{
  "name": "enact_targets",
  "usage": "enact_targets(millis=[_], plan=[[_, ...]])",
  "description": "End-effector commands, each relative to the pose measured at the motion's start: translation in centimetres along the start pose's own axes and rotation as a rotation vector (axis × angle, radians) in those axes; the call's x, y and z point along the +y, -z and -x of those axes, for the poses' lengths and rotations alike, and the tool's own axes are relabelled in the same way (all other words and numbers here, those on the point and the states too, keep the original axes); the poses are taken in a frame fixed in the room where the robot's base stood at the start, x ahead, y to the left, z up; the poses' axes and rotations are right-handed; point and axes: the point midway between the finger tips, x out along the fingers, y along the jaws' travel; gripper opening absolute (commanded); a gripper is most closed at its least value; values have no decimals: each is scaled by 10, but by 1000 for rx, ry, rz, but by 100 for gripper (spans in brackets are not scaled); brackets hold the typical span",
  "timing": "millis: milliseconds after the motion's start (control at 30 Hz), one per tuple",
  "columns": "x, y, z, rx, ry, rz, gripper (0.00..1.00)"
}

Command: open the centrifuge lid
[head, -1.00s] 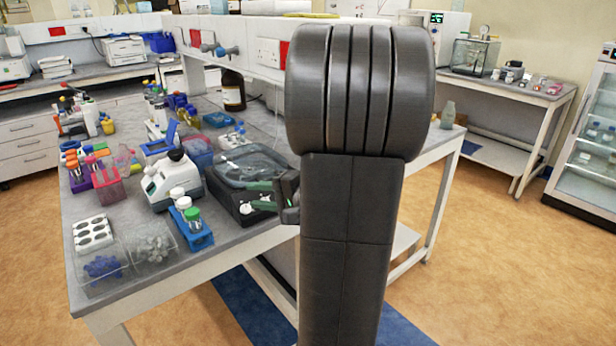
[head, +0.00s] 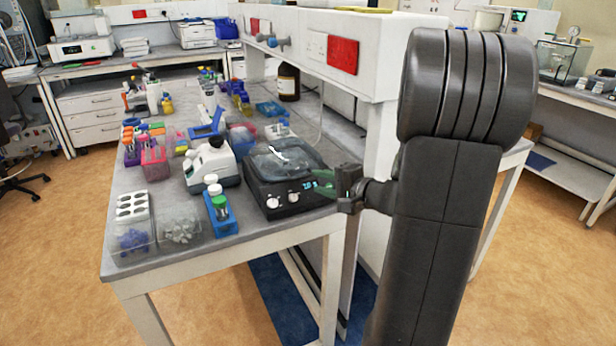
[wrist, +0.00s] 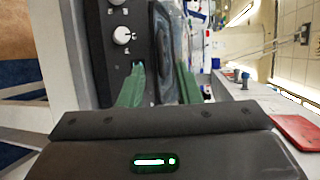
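The black centrifuge (head: 290,200) stands at the front right of the lab bench, with knobs and a small display on its front panel. Its clear, dark-rimmed lid (head: 283,160) lies down flat on top. The wrist view shows the knobs and the lid's rim (wrist: 164,45). My gripper (head: 322,187) is at the right end of the centrifuge's front. In the wrist view, its two green fingers (wrist: 160,80) are apart with nothing clasped between them, and the lid's rim lies beyond the gap. I cannot tell whether a finger touches the centrifuge.
A white microscope-like device (head: 210,165) and a blue tube rack (head: 220,212) stand left of the centrifuge. A white raised shelf with a red panel (head: 343,55) runs behind it on the right. Clear bins (head: 178,230) sit at the bench's front left. Open floor lies in front.

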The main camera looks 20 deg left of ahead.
Motion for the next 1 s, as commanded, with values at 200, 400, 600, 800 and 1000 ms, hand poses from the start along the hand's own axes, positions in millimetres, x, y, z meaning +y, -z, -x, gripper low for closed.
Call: enact_targets(millis=[200, 400, 600, 800, 1000], plan=[[-1, 0, -38, -2, 0, 0, 31], [0, 0, -54, 0, 0, 1, 31], [0, 0, -56, 1, 0, 1, 31], [0, 0, -56, 1, 0, 1, 13], [0, 0, -55, 1, 0, 1, 0]])
